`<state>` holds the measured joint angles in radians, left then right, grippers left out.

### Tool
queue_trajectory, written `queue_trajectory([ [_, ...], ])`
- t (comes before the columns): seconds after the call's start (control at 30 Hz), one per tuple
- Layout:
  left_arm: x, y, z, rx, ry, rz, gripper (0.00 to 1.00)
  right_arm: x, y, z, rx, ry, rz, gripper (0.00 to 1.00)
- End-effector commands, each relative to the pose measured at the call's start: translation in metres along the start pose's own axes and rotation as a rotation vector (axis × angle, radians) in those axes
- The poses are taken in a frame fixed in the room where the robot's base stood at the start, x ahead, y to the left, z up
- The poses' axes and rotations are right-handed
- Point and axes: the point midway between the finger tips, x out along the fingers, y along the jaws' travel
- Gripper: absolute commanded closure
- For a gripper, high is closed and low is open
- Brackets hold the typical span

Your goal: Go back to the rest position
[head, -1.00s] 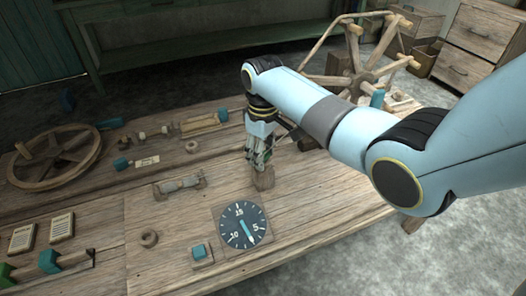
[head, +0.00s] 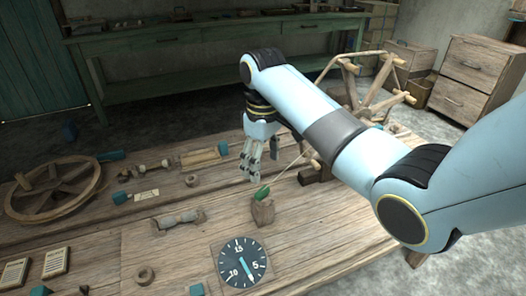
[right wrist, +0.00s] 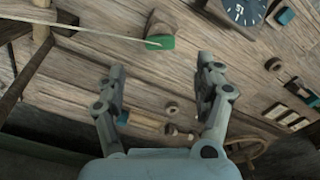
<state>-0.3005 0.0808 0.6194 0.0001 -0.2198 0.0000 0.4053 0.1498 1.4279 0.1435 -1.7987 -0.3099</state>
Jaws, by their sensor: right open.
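My right gripper (head: 250,172) is open and empty above the workbench (head: 330,216), a little above and left of a small wooden block (head: 263,212). Its spread fingers also show in the right wrist view (right wrist: 160,68), with nothing between them. A green piece (head: 261,192) sits at the top of the block, apart from the fingers. It shows in the right wrist view too (right wrist: 160,42), with a pale thread running from it to the left. My left gripper is in neither view.
A dial (head: 242,263) lies at the front of the bench. A wooden wheel (head: 57,188) lies at the left. A spoked wooden reel (head: 352,85) stands behind my right arm. Small wooden parts lie left of the gripper. Air above the bench's left half looks clear.

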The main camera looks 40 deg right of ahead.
Motion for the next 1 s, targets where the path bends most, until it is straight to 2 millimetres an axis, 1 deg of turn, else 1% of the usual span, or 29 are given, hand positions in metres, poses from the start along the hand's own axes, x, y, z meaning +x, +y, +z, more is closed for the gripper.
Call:
queue_trajectory([
  [0.03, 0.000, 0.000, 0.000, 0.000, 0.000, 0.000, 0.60, -0.010, 0.001, -0.001, 0.000, 0.003, 0.002, 0.30],
  [0.1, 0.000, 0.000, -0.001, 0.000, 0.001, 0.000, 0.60, -0.020, 0.001, -0.001, 0.000, 0.003, 0.002, 0.30],
  [0.23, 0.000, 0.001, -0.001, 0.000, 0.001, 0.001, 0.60, -0.030, 0.000, 0.000, 0.000, 0.000, 0.001, 0.30],
  [0.37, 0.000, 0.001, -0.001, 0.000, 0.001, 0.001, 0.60, -0.033, 0.000, 0.000, 0.000, -0.001, 0.000, 0.30],
  [0.77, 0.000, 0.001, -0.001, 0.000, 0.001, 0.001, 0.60, -0.030, -0.001, 0.003, 0.001, 0.000, 0.002, 0.30],
  [0.87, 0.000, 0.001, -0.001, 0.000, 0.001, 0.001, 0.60, -0.019, -0.008, 0.018, 0.011, 0.010, 0.014, 0.30],
  [0.97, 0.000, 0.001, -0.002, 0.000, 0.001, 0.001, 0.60, -0.001, -0.023, 0.053, 0.035, 0.037, 0.041, 0.30],
  [1.0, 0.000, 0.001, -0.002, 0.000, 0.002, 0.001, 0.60, 0.005, -0.031, 0.071, 0.047, 0.054, 0.053, 0.30],
])
